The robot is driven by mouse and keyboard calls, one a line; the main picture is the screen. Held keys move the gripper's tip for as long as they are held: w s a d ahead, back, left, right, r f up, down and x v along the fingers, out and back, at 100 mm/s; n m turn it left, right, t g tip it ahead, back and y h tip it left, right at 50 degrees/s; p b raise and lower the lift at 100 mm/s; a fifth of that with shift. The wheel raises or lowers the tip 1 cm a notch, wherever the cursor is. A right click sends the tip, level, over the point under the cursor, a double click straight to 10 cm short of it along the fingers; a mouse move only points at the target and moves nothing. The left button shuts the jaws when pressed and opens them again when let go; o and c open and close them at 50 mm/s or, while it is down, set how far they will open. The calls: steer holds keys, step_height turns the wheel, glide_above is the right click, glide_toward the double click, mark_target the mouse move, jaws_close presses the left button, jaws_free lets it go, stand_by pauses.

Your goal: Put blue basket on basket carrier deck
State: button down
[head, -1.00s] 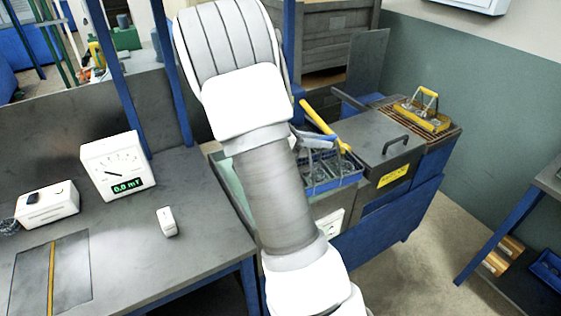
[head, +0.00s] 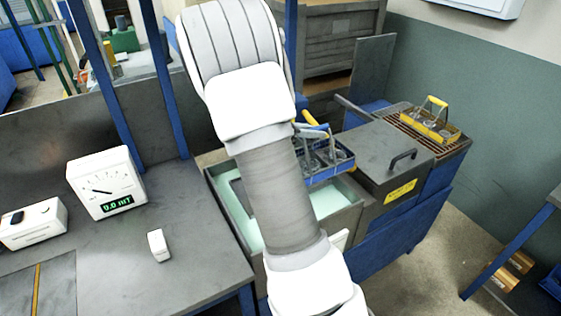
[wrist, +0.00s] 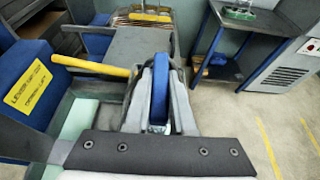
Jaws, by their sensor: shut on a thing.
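The blue basket (head: 328,168) holds several grey metal parts and hangs over the tank of pale green liquid in the head view. My gripper (wrist: 159,92) is shut on its blue handle (wrist: 159,100) in the wrist view. The basket's body is mostly hidden there by the gripper. In the head view my arm covers the gripper and the basket's left side. A yellow bar (wrist: 92,66) runs beside the gripper; part of it shows at the basket's top in the head view (head: 313,122). I cannot tell which part is the basket carrier deck.
The tank (head: 348,212) with pale green liquid (head: 335,196) lies below. To its right is a grey lid (head: 385,150) with a black handle (head: 402,160). A yellow basket (head: 430,122) stands on a slatted grate (head: 455,143). A bench with a meter (head: 105,182) is at left.

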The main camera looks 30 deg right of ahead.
steer(key=w+a+f+p, duration=0.1)
steer(key=w+a+f, duration=0.3)
steer(key=w+f, duration=0.4)
steer(key=shift+w+a+f+p, duration=0.35)
steer(key=shift+f+p, duration=0.05)
steer(key=shift+f, duration=0.5)
steer(key=shift+f, duration=0.15)
steer(key=c, duration=0.8)
jaws_free()
steer(key=shift+o, duration=0.2)
